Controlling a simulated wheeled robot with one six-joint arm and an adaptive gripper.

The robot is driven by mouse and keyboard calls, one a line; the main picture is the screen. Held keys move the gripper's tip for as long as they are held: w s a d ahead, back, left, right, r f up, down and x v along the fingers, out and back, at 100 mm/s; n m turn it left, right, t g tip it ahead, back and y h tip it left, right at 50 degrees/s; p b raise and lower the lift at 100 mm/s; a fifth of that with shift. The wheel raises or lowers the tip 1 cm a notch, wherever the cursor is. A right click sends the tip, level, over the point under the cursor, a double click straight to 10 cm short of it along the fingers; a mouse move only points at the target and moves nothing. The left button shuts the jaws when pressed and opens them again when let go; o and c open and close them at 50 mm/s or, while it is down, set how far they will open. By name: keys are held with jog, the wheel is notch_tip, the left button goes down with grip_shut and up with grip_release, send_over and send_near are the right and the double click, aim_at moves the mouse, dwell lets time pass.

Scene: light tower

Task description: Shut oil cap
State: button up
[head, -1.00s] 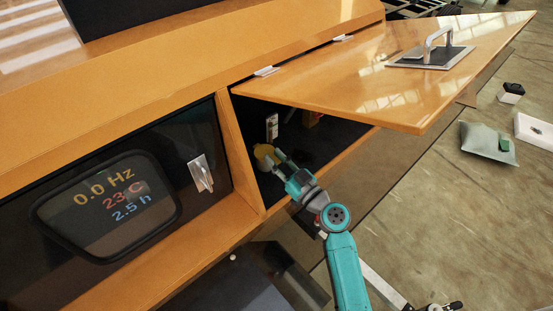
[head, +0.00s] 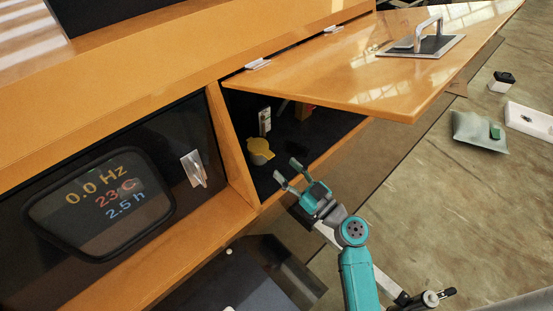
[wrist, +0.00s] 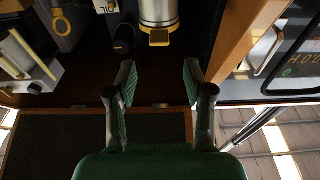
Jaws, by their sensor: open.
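The yellow oil cap (head: 260,147) sits inside the open compartment, near its left side, in the head view. It looks round with a small lip, and I cannot tell whether it is fully seated. In the wrist view a silver cylinder (wrist: 158,12) with a yellow tab (wrist: 159,39) shows near the top, beside a partly cut-off "OIL" label (wrist: 108,6). My gripper (head: 286,171) is open and empty, at the compartment's mouth, apart from the cap and to its lower right. In the wrist view its open fingers (wrist: 159,83) lie below the yellow tab.
The orange hatch (head: 370,70) with a metal handle (head: 425,38) is raised above the compartment. A wooden post (head: 232,150) stands left of the opening, beside a dark display panel (head: 100,205). A yellow ring (wrist: 62,30) shows at upper left in the wrist view.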

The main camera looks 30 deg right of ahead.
jog(key=shift+v, duration=2.2)
